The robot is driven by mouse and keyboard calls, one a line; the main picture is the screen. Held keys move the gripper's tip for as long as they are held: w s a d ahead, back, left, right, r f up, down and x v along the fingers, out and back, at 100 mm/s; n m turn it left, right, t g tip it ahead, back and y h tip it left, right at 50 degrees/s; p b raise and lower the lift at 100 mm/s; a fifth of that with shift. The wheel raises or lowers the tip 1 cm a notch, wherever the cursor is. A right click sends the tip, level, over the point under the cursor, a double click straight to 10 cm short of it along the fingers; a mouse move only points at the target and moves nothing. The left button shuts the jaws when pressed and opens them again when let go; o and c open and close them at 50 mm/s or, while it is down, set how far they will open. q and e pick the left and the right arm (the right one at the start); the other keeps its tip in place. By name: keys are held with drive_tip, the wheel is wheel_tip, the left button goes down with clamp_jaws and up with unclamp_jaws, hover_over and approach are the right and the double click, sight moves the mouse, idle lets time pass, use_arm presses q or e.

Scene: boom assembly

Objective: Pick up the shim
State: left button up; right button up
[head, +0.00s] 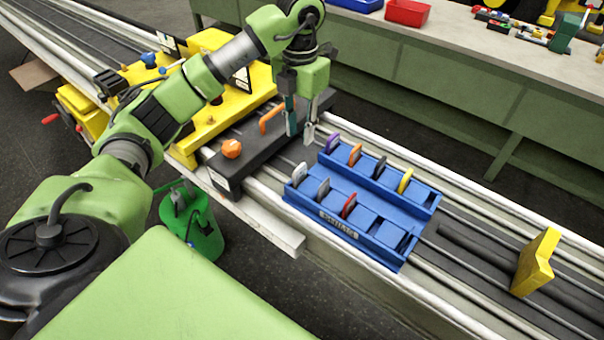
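The shims stand on edge in slots of a blue rack (283,199) labelled SHIMS on the rail bench. The back row holds a purple shim (332,142), an orange shim (355,154), a dark shim (379,166) and a yellow shim (405,181). The front row holds a white shim (299,173), a grey shim (322,188) and a red shim (348,205); slots at its right end look empty. My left gripper (300,130) points down just left of the rack's back row, above the bench. Its fingers are apart with nothing visible between them. My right gripper is out of view.
A dark block with an orange knob (231,148) and an orange handle (271,118) lies left of the rack. A yellow fixture (215,115) stands behind it. A yellow bracket (537,262) stands on the rails at right. A green container (205,235) is below the bench.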

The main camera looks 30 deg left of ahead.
sight(300, 167)
use_arm(q)
wheel_tip(300, 167, down, 8)
drive_tip(key=shift+s+r+p, duration=0.1)
drive_tip(key=shift+p, duration=0.45)
drive_tip(key=shift+s+d+f+p, duration=0.1)
drive_tip(key=shift+f+p, duration=0.3)
wheel_tip(300, 167, down, 4)
drive_tip(key=shift+s+r+p, duration=0.1)
drive_tip(key=shift+r+p, duration=0.15)
drive_tip(key=shift+p, duration=0.75)
drive_tip(key=shift+f, duration=0.55)
clamp_jaws()
